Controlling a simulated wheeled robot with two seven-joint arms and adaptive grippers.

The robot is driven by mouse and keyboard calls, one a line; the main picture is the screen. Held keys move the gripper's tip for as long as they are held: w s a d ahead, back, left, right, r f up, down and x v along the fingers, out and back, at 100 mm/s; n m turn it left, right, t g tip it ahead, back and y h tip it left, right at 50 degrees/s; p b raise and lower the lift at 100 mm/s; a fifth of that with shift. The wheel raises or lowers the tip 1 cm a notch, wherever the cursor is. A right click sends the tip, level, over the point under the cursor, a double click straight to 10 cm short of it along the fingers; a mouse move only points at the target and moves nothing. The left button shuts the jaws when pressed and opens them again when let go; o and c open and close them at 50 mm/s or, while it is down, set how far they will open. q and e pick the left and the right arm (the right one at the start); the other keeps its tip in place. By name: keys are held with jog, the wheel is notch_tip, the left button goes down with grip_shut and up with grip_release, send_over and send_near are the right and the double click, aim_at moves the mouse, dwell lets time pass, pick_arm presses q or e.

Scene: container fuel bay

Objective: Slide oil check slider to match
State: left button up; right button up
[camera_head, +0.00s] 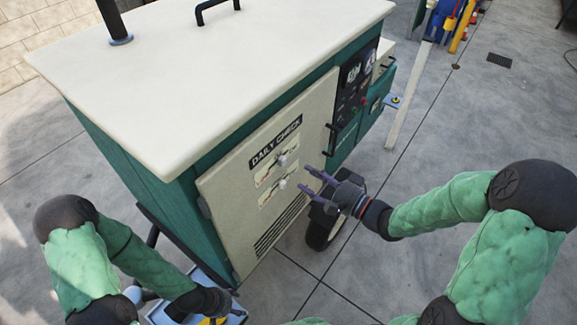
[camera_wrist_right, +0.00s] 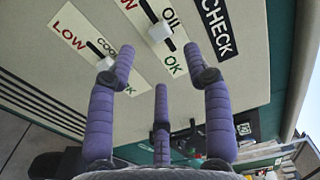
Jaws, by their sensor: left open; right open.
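The oil slider is a white knob (camera_wrist_right: 160,32) on a dark slot in the OIL label; it also shows in the head view (camera_head: 282,160). In the right wrist view the knob sits along the slot, with green OK beyond one end and red lettering, cut off, at the other. My right gripper (camera_head: 309,179) has purple fingers spread open and empty, just right of the panel's sliders. In the wrist view its fingers (camera_wrist_right: 165,65) point toward the panel, apart from the oil knob. My left gripper (camera_head: 232,296) is low by the cabinet's lower left, partly cut off, open.
The coolant slider (camera_wrist_right: 105,63) lies beside the oil one, near a fingertip in the wrist view. The DAILY CHECK door (camera_head: 225,195) has a vent grille below. A control panel (camera_head: 352,90) and wheel (camera_head: 322,228) stand right of the door. Open floor lies to the right.

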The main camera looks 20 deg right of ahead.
aim_at(285, 162)
jog(key=b+x, duration=0.2)
jog(key=x, duration=0.6)
